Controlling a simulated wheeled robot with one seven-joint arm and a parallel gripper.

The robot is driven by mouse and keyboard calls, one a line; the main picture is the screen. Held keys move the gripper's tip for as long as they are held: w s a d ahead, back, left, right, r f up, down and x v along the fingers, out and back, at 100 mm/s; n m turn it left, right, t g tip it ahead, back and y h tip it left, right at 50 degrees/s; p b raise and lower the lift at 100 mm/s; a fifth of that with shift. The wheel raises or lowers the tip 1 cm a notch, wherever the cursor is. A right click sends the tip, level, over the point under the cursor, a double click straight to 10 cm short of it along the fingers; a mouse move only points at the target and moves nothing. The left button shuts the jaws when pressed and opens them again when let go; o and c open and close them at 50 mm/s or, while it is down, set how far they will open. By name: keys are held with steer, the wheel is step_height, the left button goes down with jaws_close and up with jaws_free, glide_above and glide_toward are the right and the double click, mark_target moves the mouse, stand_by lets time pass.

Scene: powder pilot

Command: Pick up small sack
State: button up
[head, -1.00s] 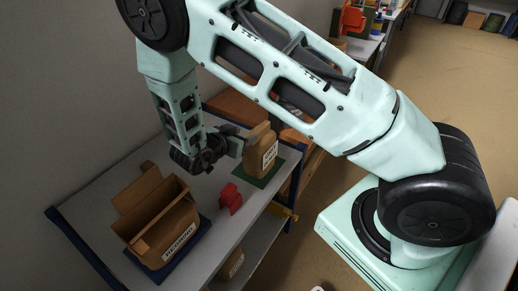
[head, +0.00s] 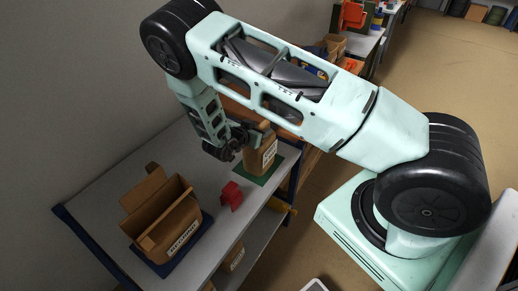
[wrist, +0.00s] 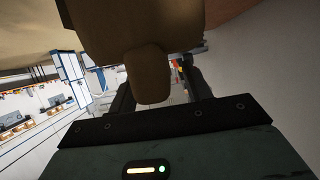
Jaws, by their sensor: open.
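The small sack (head: 261,158) is a brown paper bag with a white label, upright on a green mat (head: 246,171) near the table's right edge. My gripper (head: 256,136) is open at the top of the sack, its fingers at either side of the upper part as far as I can see. In the wrist view the sack's brown body (wrist: 140,25) fills the top middle. A rounded brown flap of it hangs between the two dark fingers of my gripper (wrist: 158,90). Contact between fingers and sack is not clear.
A small red object (head: 231,195) lies between the bags. The grey table top (head: 110,200) is clear at the left. A wall stands behind.

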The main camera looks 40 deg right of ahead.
jaws_close()
steer(key=shift+r, duration=0.1)
stand_by(1.2)
